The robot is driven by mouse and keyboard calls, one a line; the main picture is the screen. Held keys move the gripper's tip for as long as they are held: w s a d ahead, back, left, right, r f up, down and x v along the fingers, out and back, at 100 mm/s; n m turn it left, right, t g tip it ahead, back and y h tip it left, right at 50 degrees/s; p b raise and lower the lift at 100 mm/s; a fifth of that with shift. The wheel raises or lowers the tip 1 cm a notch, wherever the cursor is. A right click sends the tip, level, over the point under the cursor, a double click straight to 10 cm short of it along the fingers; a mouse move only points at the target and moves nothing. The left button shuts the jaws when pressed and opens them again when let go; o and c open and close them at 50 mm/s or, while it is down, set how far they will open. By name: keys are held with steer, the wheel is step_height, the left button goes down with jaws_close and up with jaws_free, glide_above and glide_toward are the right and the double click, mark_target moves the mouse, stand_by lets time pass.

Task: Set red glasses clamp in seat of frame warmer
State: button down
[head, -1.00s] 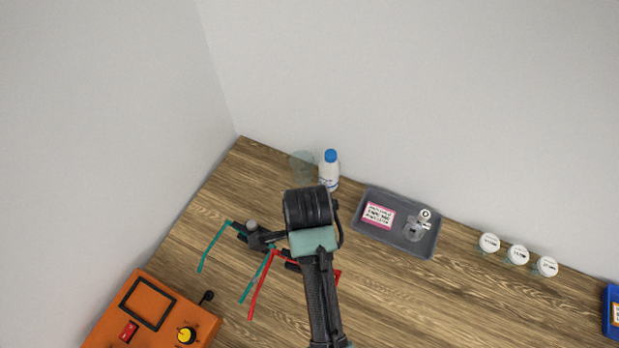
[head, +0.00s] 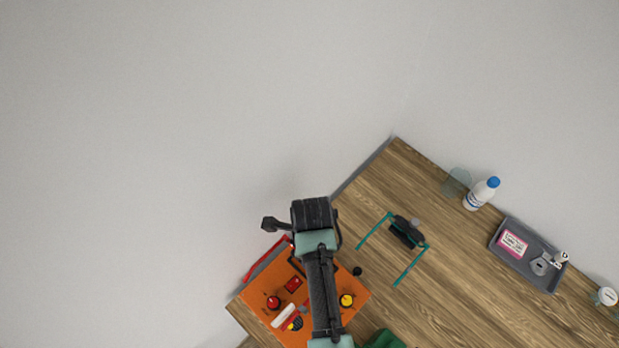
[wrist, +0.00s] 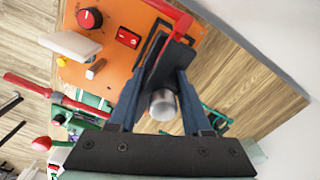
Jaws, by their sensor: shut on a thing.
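The red glasses clamp shows in the wrist view as a red bar (wrist: 178,28) beside a dark body and a grey metal knob (wrist: 162,106). My gripper (wrist: 165,82) is shut on this clamp. In the head view, part of the red clamp (head: 262,262) shows left of my arm, at the warmer's far edge; my arm hides the rest and the gripper. The orange frame warmer (head: 262,290) also shows in the wrist view (wrist: 110,62). Its black square seat (wrist: 143,50) is partly behind the held clamp. I cannot tell whether the clamp touches the seat.
A teal glasses clamp (head: 406,232) lies on the table right of the warmer. Farther right are a white bottle (head: 482,193), a clear cup (head: 457,181) and a grey tray (head: 538,284). The warmer carries a white bar (head: 285,315) and knobs. A wall stands behind.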

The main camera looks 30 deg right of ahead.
steer(key=shift+s+d+f+b, duration=0.15)
steer(key=shift+d+f+b, duration=0.1)
steer(key=shift+f+b, duration=0.45)
steer(key=shift+a+f+b, duration=0.1)
steer(key=shift+f+b, duration=1.65)
steer(key=shift+f, duration=0.35)
steer(key=shift+f, duration=0.3)
jaws_free()
step_height(320, 180, up, 6)
steer(key=p, duration=0.5)
steer(key=shift+p, duration=0.4)
